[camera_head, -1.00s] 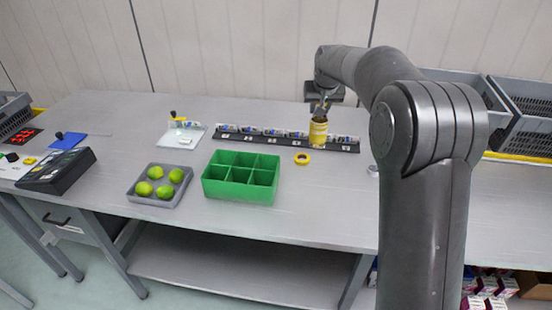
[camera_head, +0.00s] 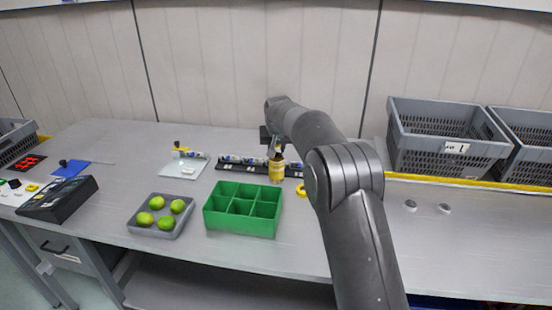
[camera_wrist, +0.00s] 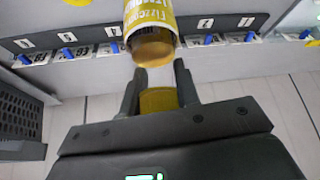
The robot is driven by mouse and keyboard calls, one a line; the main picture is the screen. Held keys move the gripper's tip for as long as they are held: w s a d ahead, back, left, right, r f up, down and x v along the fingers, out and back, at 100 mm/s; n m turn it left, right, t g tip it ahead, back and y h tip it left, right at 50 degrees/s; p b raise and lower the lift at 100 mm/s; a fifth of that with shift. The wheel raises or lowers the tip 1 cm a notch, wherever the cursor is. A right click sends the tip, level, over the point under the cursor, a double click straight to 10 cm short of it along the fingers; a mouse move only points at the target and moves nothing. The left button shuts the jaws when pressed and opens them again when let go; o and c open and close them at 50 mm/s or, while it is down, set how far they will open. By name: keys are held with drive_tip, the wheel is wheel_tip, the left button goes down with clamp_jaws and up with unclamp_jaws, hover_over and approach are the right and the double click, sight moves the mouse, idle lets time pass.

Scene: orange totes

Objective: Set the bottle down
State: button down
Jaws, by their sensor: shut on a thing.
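The bottle (camera_head: 276,172) is yellow and looks upright, in front of the black rack strip (camera_head: 228,166) on the bench. Whether its base touches the bench or rack is unclear. My gripper (camera_head: 275,147) is shut on its upper end. In the wrist view, my gripper (camera_wrist: 158,88) has its two fingers on either side of the bottle's narrow end, and the labelled body (camera_wrist: 152,28) of the bottle extends beyond them. The rack's numbered slots with blue-marked parts show behind it.
A green divided bin (camera_head: 241,228) and a grey tray (camera_head: 160,228) of green fruit stand in front to the left. A yellow ring (camera_head: 301,190) lies right of the bottle. Grey crates (camera_head: 445,150) stand at the back right. The right bench surface is mostly clear.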

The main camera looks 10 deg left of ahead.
sight(276, 157)
drive_tip(key=shift+f, duration=2)
drive_tip(key=c, duration=1.1)
unclamp_jaws()
drive_tip(key=shift+f, duration=0.15)
